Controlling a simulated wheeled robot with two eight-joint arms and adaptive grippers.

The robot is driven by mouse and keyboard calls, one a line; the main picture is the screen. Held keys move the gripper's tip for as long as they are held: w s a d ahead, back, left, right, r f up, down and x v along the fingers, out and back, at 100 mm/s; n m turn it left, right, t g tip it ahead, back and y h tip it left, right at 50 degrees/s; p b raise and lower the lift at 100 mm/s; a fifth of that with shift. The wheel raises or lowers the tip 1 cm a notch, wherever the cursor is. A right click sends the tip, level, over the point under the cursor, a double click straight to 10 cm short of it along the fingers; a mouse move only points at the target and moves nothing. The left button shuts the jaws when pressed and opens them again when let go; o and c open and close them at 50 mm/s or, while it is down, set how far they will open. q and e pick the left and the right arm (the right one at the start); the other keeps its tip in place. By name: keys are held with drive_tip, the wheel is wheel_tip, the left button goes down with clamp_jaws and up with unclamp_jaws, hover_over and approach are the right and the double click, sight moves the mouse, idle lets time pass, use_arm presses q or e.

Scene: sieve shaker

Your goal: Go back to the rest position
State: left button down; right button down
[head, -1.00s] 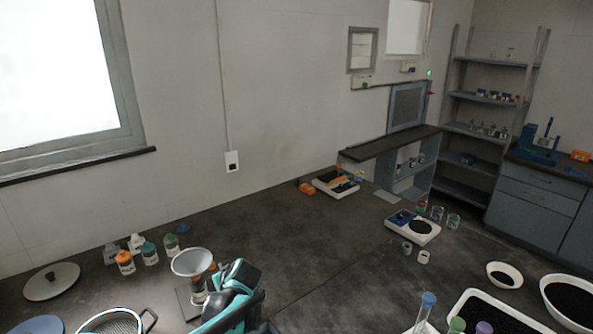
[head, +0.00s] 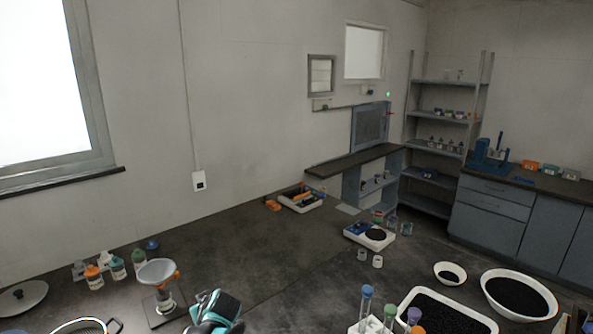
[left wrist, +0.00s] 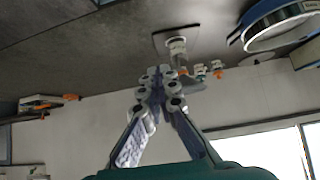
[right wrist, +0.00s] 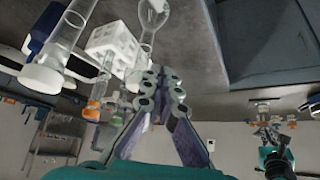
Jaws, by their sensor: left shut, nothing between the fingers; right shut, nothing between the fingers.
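My left gripper (left wrist: 157,78) is shut and empty. In the head view my left arm's teal and black end (head: 214,310) shows at the bottom edge, right of the white funnel (head: 157,271) on its stand, and apart from it. My right gripper (right wrist: 160,80) is shut and empty in the right wrist view. A white rack (right wrist: 112,45) and glass tubes (right wrist: 72,28) show beyond and to the left of its fingertips. I cannot make out the right gripper in the head view.
Several small bottles (head: 117,267) and a sieve (head: 80,327) are at the left. Tubes with coloured caps (head: 390,316), a black-filled tray (head: 410,298) and bowls (head: 518,294) are at the front right. A balance (head: 370,236) stands farther back. The middle of the dark bench (head: 270,265) is clear.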

use_arm(q)
drive_tip(key=s+d+r+m+h, duration=0.1)
drive_tip(key=s+d+m+h, duration=0.2)
drive_tip(key=s, duration=1.1)
drive_tip(key=s+d+r+m+h, duration=0.1)
drive_tip(key=s+d+m+h, duration=0.2)
drive_tip(key=s, duration=1.2)
drive_tip(key=d+m, duration=0.2)
drive_tip(key=d, duration=0.1)
drive_tip(key=shift+d, duration=0.35)
drive_tip(key=shift+r, duration=0.1)
